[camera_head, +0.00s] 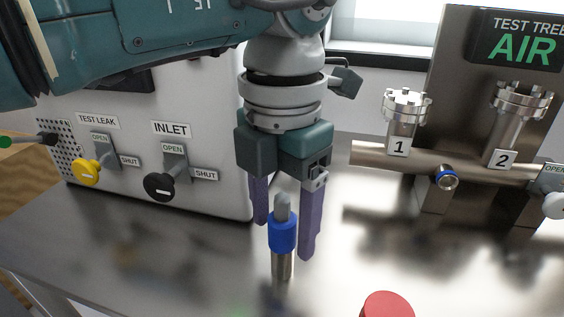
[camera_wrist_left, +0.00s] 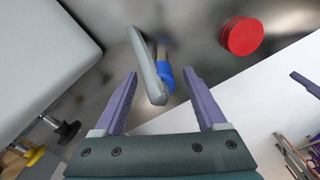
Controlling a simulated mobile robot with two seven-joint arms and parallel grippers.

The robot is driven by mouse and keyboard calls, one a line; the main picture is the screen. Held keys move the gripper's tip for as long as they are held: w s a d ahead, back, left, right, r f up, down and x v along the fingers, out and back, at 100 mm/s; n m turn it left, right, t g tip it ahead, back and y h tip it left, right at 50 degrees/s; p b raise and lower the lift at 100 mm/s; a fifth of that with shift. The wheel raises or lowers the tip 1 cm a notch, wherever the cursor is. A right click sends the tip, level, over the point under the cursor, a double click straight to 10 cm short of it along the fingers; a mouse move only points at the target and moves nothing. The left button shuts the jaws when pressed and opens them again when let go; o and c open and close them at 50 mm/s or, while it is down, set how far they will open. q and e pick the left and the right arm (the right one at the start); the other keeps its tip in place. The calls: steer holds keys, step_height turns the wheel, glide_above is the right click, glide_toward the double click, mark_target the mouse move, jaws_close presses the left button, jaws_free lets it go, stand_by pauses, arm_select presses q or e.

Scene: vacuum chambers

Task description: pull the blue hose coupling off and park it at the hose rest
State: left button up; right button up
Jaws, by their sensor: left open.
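The blue hose coupling (camera_head: 283,233) stands upright on a short metal post, with a grey rounded piece coming out of its top. My left gripper (camera_head: 284,238) points down and is open, one finger on each side of the coupling, with a visible gap to it. In the left wrist view the blue coupling (camera_wrist_left: 164,76) shows between and just past the fingertips (camera_wrist_left: 160,72), and a grey hose-like piece (camera_wrist_left: 146,65) partly covers it. I cannot make out a hose rest. One purple finger (camera_wrist_left: 305,84), apparently of my right gripper, shows at the right edge.
A white cabinet (camera_head: 215,120) with yellow (camera_head: 86,172) and black (camera_head: 159,187) knobs stands left. The test tree (camera_head: 445,60) with ports 1 and 2 and a blue-ringed stub (camera_head: 447,180) stands right. A red round object (camera_head: 387,304) is in front. The metal tabletop (camera_head: 140,250) is otherwise mostly clear.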

stand_by(0.3)
arm_select(q)
steer(key=shift+r+p, duration=2.9)
steer(key=shift+r, duration=0.65)
